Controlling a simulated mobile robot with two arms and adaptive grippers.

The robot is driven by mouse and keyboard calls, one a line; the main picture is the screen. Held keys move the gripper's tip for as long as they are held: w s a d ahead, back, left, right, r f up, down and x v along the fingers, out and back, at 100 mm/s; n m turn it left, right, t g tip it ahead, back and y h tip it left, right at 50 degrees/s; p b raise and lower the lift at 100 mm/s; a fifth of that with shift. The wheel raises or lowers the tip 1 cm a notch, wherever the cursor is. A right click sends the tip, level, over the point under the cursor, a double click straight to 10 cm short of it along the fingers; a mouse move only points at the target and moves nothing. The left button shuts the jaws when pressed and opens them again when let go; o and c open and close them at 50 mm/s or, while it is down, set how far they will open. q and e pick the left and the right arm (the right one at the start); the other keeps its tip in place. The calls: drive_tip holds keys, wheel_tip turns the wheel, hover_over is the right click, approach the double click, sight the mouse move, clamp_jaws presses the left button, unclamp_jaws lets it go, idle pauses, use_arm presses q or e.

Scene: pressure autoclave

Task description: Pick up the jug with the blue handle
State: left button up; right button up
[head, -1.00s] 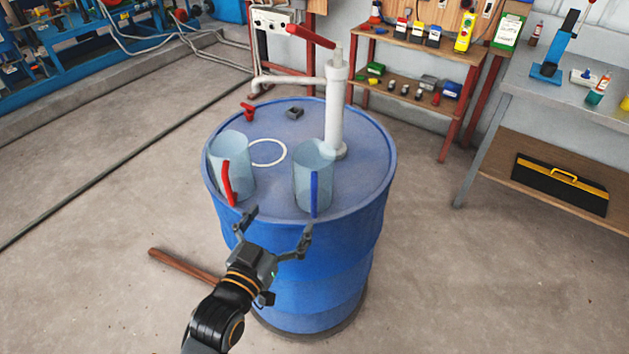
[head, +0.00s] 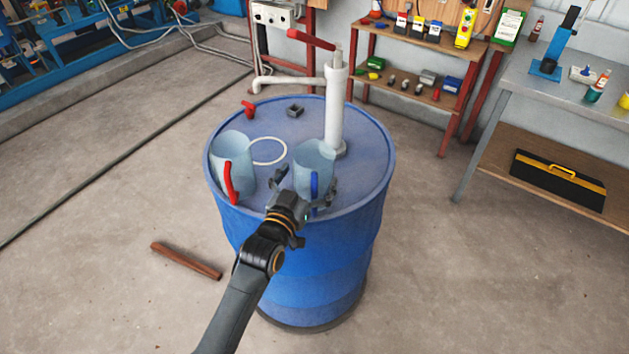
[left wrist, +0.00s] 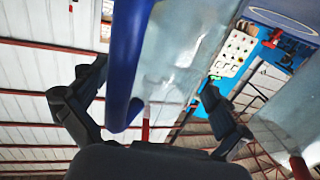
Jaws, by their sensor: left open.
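The jug with the blue handle (head: 314,163) is clear and stands upright on top of the blue barrel (head: 373,200), in front of the white pump. Its blue handle (head: 314,184) faces my side. My left gripper (head: 306,184) is open at the handle, with one finger on each side of it. In the left wrist view the handle (left wrist: 126,60) runs between the open fingers (left wrist: 150,105), and the clear jug wall (left wrist: 180,50) is just beyond. I cannot tell whether the fingers touch it. My right gripper is not in view.
A similar jug with a red handle (head: 232,160) stands to the left on the barrel. The white pump (head: 336,110) rises behind the blue-handled jug. A white ring (head: 268,151), a red piece (head: 248,109) and a small dark block (head: 295,111) are also on top.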

use_arm(q)
drive_tip(key=shift+w, duration=0.1)
drive_tip(key=c, duration=1.1)
drive_tip(key=shift+o, duration=0.2)
drive_tip(key=shift+r, duration=0.1)
